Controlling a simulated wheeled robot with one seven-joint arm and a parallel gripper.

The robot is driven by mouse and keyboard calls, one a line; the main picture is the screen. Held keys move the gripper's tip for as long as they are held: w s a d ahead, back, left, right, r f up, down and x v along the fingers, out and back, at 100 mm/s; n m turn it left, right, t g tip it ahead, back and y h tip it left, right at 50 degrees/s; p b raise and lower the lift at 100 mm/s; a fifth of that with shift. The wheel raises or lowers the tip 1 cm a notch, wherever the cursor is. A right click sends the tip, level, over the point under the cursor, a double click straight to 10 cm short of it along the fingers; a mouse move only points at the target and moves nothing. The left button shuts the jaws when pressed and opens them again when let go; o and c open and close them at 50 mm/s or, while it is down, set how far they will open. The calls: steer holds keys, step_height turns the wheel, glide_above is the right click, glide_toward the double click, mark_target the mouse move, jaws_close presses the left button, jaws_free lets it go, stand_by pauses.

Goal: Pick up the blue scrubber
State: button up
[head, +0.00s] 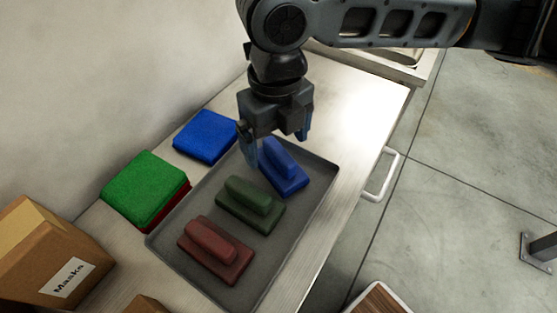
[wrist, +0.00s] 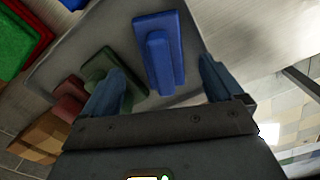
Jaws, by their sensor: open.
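The blue scrubber (head: 284,168), a flat block with a raised handle bar, lies in the grey tray (head: 165,240) at its far end. In the wrist view the blue scrubber (wrist: 168,55) shows ahead, between the two fingers. My gripper (head: 277,150) is open and empty over the far end of the tray, with one finger to each side of the scrubber in the picture. In the wrist view my gripper (wrist: 160,88) shows both bluish fingertips spread apart. I cannot tell the exact height above the scrubber.
A green scrubber (head: 250,204) and a red scrubber (head: 215,250) lie nearer in the tray. A blue pad (head: 205,136) and a green pad (head: 145,186) on a red one are left of the tray. A cardboard box labelled Masks (head: 45,260) stands at lower left.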

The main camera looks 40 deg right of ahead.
mark_target(279, 150)
steer(key=f, duration=0.5)
steer(key=shift+s+d, duration=0.1)
steer(key=shift+s, duration=0.15)
steer(key=shift+c, duration=0.2)
steer(key=c, duration=1.3)
steer(key=shift+r, duration=0.6)
steer(key=r, duration=0.1)
steer(key=d+r, duration=0.1)
steer(key=r, duration=0.1)
steer(key=shift+d+r, duration=0.2)
steer(key=shift+r, duration=0.1)
steer(key=d+r, duration=0.2)
steer(key=d, duration=0.1)
steer(key=d+r+b, duration=0.1)
steer(key=d+r, duration=0.1)
steer(key=d, duration=0.2)
steer(key=d+r, duration=0.2)
steer(key=d, duration=0.1)
steer(key=shift+s+d+r, duration=0.1)
steer(key=shift+d+r, duration=0.05)
steer(key=shift+r, duration=0.05)
